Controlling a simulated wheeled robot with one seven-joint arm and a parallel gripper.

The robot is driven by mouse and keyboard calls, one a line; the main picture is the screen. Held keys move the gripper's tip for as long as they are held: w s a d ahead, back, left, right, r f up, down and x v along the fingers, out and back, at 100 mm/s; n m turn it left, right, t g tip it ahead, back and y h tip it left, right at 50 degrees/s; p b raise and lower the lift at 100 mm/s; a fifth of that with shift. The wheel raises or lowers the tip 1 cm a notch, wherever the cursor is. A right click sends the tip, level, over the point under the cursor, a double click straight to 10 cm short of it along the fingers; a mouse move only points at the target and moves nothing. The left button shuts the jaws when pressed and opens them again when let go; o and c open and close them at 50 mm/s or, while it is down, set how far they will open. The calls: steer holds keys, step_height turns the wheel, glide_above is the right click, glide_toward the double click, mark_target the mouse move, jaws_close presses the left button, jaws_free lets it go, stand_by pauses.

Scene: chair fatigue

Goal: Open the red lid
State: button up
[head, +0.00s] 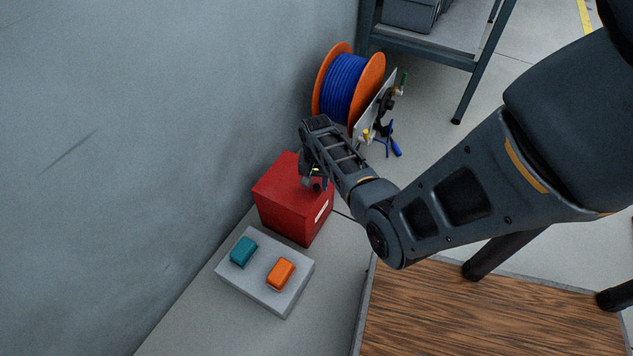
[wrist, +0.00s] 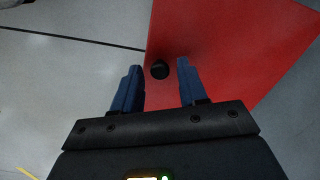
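The red box (head: 292,205) stands on the floor by the grey wall, and its flat red lid (head: 275,180) appears closed. In the wrist view the red lid (wrist: 225,50) fills the upper right, with a small round black knob (wrist: 160,69) on it. My gripper (head: 312,186) is over the lid's right part in the head view. In the wrist view my gripper (wrist: 161,82) is open, its two blue fingers apart, with the knob showing between and just beyond the fingertips. I cannot tell whether the fingers touch the knob or lid.
A grey block (head: 240,284) with a teal piece (head: 243,252) and an orange piece (head: 281,273) lies in front of the box. Behind are a blue cable spool (head: 343,88) and tools (head: 394,140). A wooden surface (head: 480,315) is at lower right.

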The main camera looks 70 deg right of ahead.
jaws_close()
stand_by(0.3)
steer(key=shift+r, duration=0.1)
